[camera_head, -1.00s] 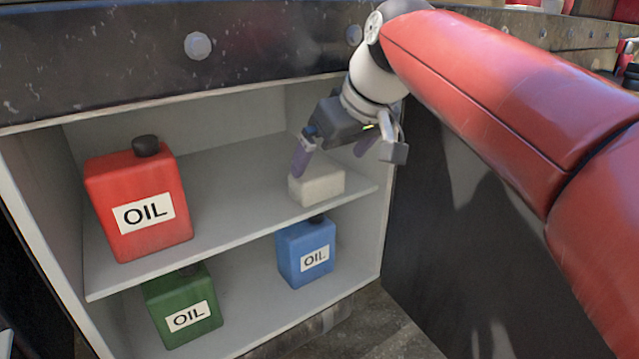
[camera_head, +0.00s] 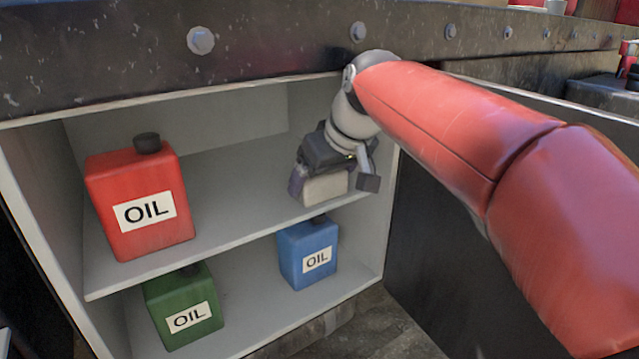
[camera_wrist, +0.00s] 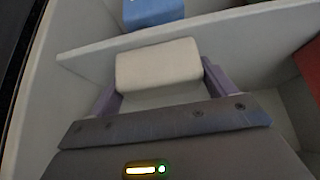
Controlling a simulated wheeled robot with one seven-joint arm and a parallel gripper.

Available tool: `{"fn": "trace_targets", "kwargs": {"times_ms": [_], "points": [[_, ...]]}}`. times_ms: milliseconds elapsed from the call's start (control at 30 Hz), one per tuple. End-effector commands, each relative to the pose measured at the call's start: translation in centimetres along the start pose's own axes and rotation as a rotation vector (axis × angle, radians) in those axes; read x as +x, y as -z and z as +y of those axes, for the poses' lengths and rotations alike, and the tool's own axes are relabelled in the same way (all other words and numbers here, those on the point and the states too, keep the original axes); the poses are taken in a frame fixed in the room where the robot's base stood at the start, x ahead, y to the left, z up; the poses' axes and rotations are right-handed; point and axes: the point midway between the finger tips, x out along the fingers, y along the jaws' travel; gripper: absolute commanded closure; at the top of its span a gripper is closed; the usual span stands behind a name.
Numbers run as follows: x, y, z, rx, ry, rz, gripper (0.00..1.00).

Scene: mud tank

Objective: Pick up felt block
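The felt block (camera_head: 325,188) is off-white and sits on the cabinet's upper shelf near its right front edge. It also shows in the wrist view (camera_wrist: 158,66). My gripper (camera_head: 322,182) has come down over the block from above. In the wrist view, its purple fingers (camera_wrist: 160,92) stand on either side of the block. The right finger is close to the block's side, and the left finger is by its lower left corner. I cannot tell whether they press on it. The far finger is hidden in the head view.
A red oil can (camera_head: 140,200) stands at left on the upper shelf (camera_head: 225,205). A green oil can (camera_head: 183,308) and a blue oil can (camera_head: 307,253) stand on the lower shelf. A dark beam (camera_head: 270,45) runs above the opening. The shelf middle is clear.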

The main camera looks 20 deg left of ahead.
Motion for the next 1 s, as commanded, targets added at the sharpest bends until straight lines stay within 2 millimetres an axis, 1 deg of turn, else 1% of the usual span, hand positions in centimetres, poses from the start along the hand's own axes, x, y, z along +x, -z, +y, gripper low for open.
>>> {"fn": "trace_targets", "kwargs": {"times_ms": [33, 167, 533, 667, 767, 867, 1000], "points": [[0.0, 0.0, 0.0, 0.0, 0.0, 0.0, 0.24], [0.0, 0.0, 0.0, 0.0, 0.0, 0.0, 0.41], [-0.3, 0.2, 0.0, 0.0, -0.001, 0.001, 0.42], [-1.0, -1.1, 0.1, 0.001, -0.001, 0.002, 0.42], [-1.8, -2.4, 0.0, 0.001, -0.001, 0.002, 0.42], [-2.8, -4.0, 0.1, 0.002, -0.002, 0.003, 0.42], [-4.5, -6.6, 0.0, 0.001, -0.002, 0.003, 0.42]]}}
